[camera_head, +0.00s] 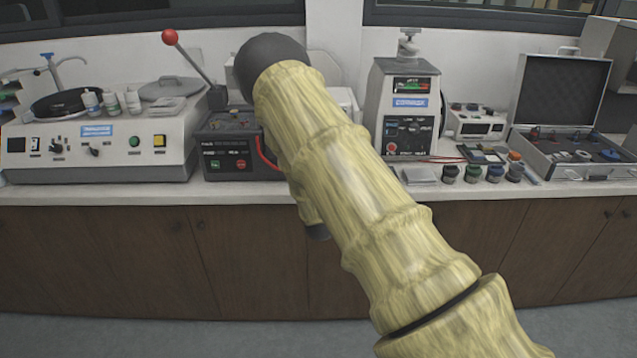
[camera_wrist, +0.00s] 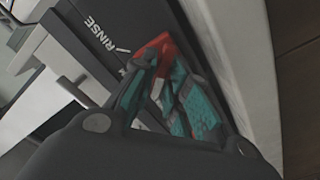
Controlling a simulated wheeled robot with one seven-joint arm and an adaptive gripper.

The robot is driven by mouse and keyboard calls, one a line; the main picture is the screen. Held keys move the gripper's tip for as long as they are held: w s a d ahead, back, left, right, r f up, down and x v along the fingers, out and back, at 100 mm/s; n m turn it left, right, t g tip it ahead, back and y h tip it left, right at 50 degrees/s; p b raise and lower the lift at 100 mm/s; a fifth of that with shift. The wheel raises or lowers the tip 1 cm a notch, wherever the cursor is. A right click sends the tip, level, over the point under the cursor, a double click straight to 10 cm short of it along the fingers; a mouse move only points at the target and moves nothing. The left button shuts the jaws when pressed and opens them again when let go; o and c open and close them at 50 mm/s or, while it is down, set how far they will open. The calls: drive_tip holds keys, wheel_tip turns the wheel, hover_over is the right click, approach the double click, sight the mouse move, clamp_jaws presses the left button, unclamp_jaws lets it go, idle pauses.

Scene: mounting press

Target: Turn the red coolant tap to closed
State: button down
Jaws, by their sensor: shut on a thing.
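In the wrist view, my gripper (camera_wrist: 168,92) is shut on the red coolant tap (camera_wrist: 155,47). Its dark fingers with teal pads stand on both sides of the tap, and a piece of red shows between and above the tips. The fingers hide most of the tap, so its turned position cannot be told. A dark panel with the white word RINSE (camera_wrist: 105,38) and a white line lies just beside the tap. In the head view my arm covers the gripper and the tap.
The bench holds a grinding machine (camera_head: 95,150) at left, a dark press base (camera_head: 225,160) with a red-knobbed lever (camera_head: 190,55), a grey tester (camera_head: 402,105), several small jars (camera_head: 472,174) and an open case (camera_head: 575,155). Cupboards (camera_head: 120,260) stand below the counter edge.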

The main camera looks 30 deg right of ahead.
drive_tip(key=shift+f+n, duration=0.1)
drive_tip(key=shift+n, duration=0.5)
drive_tip(key=c, duration=1.5)
unclamp_jaws()
drive_tip(key=v, duration=1.2)
